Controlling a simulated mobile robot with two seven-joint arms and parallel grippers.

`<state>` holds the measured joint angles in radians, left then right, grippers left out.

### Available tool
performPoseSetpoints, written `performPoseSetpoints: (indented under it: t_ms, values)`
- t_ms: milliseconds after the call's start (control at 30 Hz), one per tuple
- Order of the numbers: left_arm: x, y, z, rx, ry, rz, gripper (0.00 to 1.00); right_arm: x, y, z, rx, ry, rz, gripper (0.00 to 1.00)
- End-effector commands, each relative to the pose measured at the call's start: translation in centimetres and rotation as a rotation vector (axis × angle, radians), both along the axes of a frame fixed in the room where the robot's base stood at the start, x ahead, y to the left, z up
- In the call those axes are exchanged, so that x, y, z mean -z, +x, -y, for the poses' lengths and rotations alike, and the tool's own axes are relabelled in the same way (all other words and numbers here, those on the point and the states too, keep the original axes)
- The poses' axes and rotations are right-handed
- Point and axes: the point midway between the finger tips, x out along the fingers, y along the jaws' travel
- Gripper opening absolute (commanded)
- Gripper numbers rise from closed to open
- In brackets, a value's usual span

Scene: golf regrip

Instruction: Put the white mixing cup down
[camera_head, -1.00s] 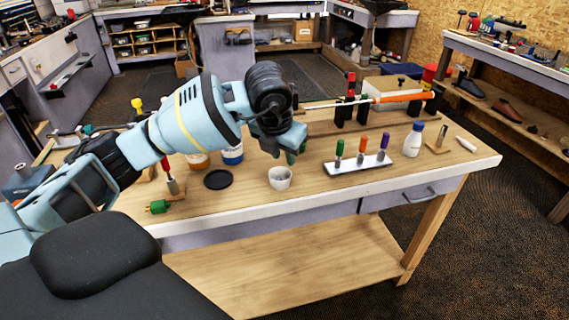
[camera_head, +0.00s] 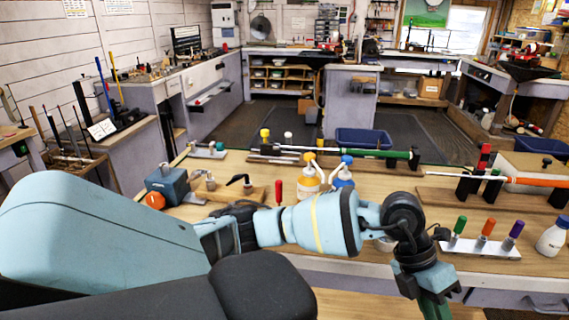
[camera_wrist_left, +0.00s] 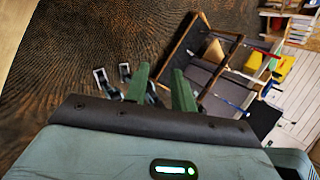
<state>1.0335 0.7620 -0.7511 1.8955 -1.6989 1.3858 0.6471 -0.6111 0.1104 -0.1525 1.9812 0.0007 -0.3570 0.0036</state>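The white mixing cup (camera_head: 385,244) stands on the wooden workbench (camera_head: 330,262), mostly hidden behind my left arm in the head view. My left gripper (camera_head: 435,308) points down at the bench's front edge, to the right of the cup and apart from it. Its green fingers are cut off by the lower picture edge. In the left wrist view the two green fingers (camera_wrist_left: 161,84) are apart, with nothing held between them. The cup does not show there. My right gripper is in neither view.
A rack of green, orange and purple-topped tools (camera_head: 484,246) stands just right of my gripper, with a white bottle (camera_head: 552,236) beyond. Orange-labelled (camera_head: 308,180) and blue-capped bottles (camera_head: 342,174) stand behind my arm. A clamped green-gripped club (camera_head: 385,153) lies along the back.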

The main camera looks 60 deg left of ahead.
Motion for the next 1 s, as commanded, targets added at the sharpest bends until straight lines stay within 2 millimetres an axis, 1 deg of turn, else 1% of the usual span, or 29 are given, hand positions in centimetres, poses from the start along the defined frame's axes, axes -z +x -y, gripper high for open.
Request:
performPoseSetpoints:
  t_ms: [33, 100, 200, 300, 400, 467, 567, 667, 767, 800, 867, 900, 967, 1000]
  values:
    - [0.9, -1.8, 2.7, 0.022, -0.135, -0.053, 0.25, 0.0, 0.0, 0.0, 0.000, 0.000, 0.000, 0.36]
    - [1.1, -3.6, 5.7, 0.029, -0.324, -0.113, 0.25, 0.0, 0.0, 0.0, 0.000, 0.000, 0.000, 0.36]
    - [0.7, -5.6, 9.0, -0.012, -0.586, -0.199, 0.25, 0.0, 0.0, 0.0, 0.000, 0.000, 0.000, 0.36]
    - [0.1, -6.7, 10.8, -0.110, -0.837, -0.285, 0.25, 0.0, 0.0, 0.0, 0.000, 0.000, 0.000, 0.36]
    - [-0.2, -6.9, 11.3, -0.263, -1.061, -0.369, 0.25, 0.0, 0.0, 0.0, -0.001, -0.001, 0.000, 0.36]
    - [0.0, -6.8, 10.9, -0.379, -1.181, -0.421, 0.25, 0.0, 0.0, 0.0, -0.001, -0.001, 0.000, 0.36]
    - [1.5, -6.3, 9.5, -0.611, -1.349, -0.504, 0.25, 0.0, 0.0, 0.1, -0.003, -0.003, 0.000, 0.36]
    - [4.5, -6.2, 7.2, -0.884, -1.468, -0.589, 0.25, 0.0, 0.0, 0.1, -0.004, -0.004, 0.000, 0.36]
    - [8.9, -7.1, 4.5, -1.189, -1.529, -0.673, 0.25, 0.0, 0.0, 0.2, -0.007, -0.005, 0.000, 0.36]
    - [11.0, -7.8, 3.3, -1.318, -1.536, -0.707, 0.25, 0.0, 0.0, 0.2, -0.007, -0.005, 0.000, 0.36]
    - [14.3, -9.5, 1.7, -1.514, -1.529, -0.761, 0.25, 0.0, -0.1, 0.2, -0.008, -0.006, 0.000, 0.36]
    - [16.6, -11.0, 0.6, -1.647, -1.511, -0.800, 0.25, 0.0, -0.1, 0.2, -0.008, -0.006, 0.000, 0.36]
    - [19.9, -13.7, -0.8, -1.842, -1.465, -0.855, 0.25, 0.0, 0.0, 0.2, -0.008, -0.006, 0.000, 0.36]
    - [22.0, -15.7, -1.6, -1.964, -1.424, -0.891, 0.25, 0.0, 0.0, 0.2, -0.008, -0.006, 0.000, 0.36]
